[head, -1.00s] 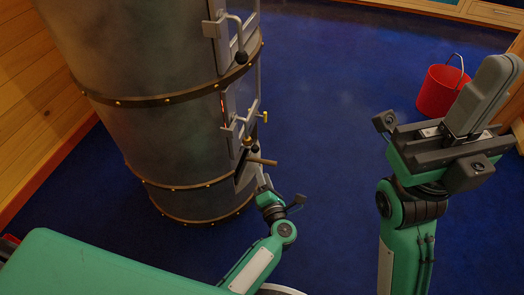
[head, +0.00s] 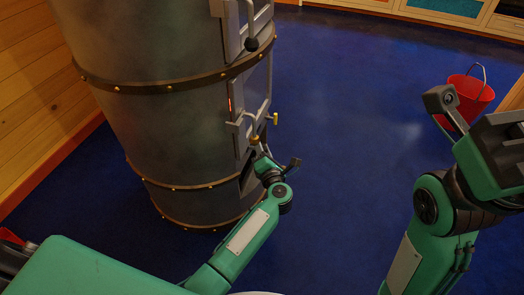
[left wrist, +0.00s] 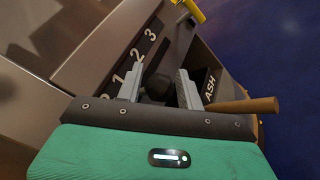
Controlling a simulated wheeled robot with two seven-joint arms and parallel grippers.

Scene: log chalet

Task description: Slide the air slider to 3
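The air slider's black knob (left wrist: 157,88) shows in the left wrist view, by a dark scale plate (left wrist: 143,52) marked with 1, 2 and 3. The knob lies below the numbers, between my left gripper's (left wrist: 158,84) two fingers. The fingers stand apart, with narrow gaps seen beside the knob; I cannot tell whether either touches it. In the head view my left gripper (head: 262,160) is at the front of the tall grey metal stove (head: 165,120), hiding the slider. My right gripper (head: 500,150) is cut off by the right edge, its fingertips out of sight.
An ash drawer (left wrist: 210,88) lettered ASH, with a wooden handle (left wrist: 245,106), is right beside the left fingers. A yellow handle (left wrist: 190,9) sticks out above. A red bucket (head: 466,100) stands on the blue floor (head: 350,120), which is otherwise clear.

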